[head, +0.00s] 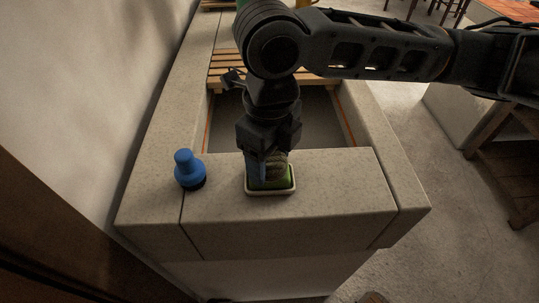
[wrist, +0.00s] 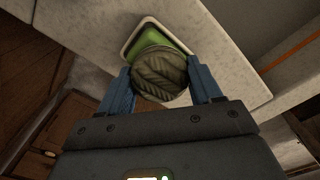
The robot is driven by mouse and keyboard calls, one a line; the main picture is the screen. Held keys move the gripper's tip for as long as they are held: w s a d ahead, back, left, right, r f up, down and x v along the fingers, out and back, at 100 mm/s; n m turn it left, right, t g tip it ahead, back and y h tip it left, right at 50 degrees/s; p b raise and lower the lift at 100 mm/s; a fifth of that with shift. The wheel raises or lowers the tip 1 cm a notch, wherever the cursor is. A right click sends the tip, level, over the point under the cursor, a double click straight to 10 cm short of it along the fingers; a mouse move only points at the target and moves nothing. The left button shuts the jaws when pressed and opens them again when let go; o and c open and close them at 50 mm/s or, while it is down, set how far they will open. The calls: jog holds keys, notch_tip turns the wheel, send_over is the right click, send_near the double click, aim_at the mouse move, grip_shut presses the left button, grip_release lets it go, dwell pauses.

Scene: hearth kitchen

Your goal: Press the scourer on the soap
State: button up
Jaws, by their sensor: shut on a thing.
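My gripper (wrist: 160,88) is shut on the scourer (wrist: 158,72), a round, ridged, olive-grey pad between the two blue fingers. The scourer (head: 276,163) also shows in the head view, partly hidden by the gripper. The green soap (wrist: 150,36) lies in a pale, rounded dish (wrist: 133,37) directly beneath it. In the head view the soap (head: 272,184) shows as a green strip inside the dish (head: 270,192), on the front stone ledge. The scourer overlaps the soap in both views; I cannot tell whether they touch.
A blue-knobbed brush or stopper with a dark base (head: 189,170) stands on the ledge to the left. Behind is a sunken basin (head: 318,117) with a wooden slatted rack (head: 228,66) across its far part. The ledge right of the dish (head: 345,185) is clear.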

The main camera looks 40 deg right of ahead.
jog(key=shift+r+p, duration=2.6)
jog(key=shift+r, duration=0.95)
